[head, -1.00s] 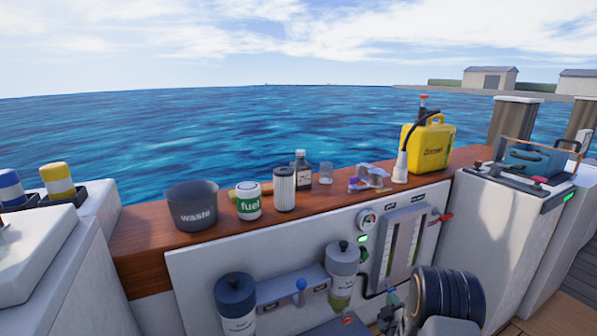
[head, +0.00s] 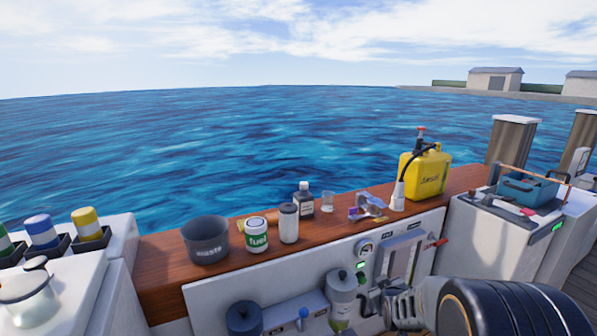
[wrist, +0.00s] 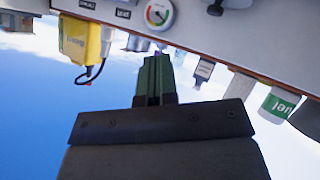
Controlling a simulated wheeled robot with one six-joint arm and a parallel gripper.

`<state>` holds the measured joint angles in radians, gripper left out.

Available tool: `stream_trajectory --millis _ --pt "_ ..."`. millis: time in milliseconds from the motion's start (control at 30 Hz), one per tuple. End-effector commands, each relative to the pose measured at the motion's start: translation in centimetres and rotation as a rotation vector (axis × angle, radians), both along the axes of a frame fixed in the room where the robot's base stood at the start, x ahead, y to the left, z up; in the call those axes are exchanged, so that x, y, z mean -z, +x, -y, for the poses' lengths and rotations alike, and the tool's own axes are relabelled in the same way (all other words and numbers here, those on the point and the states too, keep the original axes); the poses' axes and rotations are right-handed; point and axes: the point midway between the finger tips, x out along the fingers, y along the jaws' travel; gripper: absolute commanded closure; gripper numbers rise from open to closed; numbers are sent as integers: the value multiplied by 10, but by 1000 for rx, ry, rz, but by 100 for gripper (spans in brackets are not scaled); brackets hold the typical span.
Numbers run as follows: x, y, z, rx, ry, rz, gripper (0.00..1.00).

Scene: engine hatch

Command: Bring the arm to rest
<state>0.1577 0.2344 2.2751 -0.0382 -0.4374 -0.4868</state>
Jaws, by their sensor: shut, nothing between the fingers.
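My arm's dark, ribbed wrist part fills the lower right of the head view, with my gripper (head: 370,300) at its left end, in front of the white panel. In the wrist view my gripper (wrist: 155,62) shows as two greenish fingers pressed together with nothing between them. The wrist picture is upside down, with sea and sky below the fingers. The fingers look apart from the panel and the things on the ledge, though the exact distance is hard to tell.
The wooden ledge (head: 160,272) bears a waste bucket (head: 208,240), a fuel can (head: 256,236), a white filter (head: 289,223), a dark bottle (head: 303,200) and a yellow container (head: 427,175). A gauge (head: 365,248) and canisters (head: 342,292) sit on the panel. A blue toolbox (head: 527,188) stands right.

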Motion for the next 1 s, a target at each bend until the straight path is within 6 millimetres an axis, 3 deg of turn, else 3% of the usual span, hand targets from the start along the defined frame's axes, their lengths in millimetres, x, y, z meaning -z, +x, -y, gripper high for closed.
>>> stream_trajectory --millis 33,100,300,400,533,700,1000 --pt "-62 -16 -12 9 48 -53 100" --pt "-102 -43 -25 35 119 -155 100" --pt "-192 -131 -55 121 273 -418 100" --pt "-222 -170 -64 168 320 -523 100" --pt "-247 -210 -72 216 358 -624 100" --pt "-260 -237 -77 253 380 -696 100" --pt "-260 -243 -78 262 384 -712 100"
